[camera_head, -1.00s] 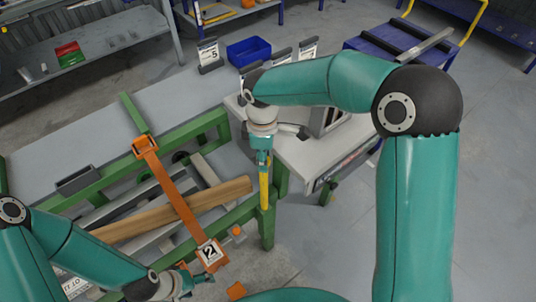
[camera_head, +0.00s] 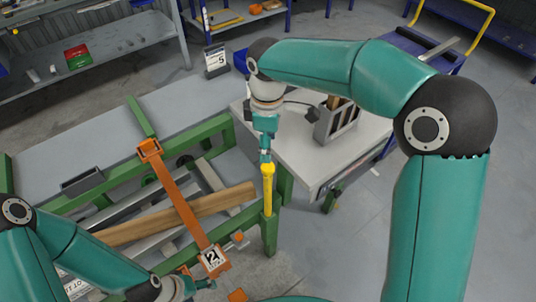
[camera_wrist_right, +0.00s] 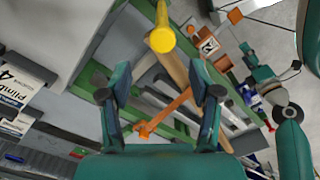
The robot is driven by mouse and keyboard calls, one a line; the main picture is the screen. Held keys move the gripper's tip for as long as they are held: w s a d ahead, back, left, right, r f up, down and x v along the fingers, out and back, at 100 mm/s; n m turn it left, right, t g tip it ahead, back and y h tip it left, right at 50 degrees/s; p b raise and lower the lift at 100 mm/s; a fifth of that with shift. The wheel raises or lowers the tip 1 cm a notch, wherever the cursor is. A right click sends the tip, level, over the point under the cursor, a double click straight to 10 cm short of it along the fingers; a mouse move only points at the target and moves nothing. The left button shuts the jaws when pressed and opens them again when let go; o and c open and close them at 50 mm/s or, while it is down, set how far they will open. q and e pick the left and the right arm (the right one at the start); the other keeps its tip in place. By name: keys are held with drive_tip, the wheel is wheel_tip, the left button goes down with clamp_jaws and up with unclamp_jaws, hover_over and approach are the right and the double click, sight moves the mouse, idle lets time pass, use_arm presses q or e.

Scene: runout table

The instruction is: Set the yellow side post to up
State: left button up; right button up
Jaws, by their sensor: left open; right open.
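The yellow side post (camera_head: 267,188) stands upright at the near right corner of the green rack (camera_head: 205,130). Its round head shows in the right wrist view (camera_wrist_right: 162,40). My right gripper (camera_head: 265,157) is just above the post's head, pointing down. In the right wrist view its fingers (camera_wrist_right: 160,93) are spread apart with nothing gripped, and the post's head is beyond them. My left gripper (camera_head: 200,284) is open at the lower left, near the orange arm's tag marked 2 (camera_head: 212,258). Any contact there cannot be told.
An orange arm (camera_head: 180,200) lies across a wooden beam (camera_head: 190,210) and grey bars in the rack. A light table (camera_head: 300,150) with a grey holder (camera_head: 335,122) stands right of the post. A card marked 5 (camera_head: 215,60) stands behind.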

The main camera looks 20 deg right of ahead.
drive_tip(key=shift+r, duration=2.2)
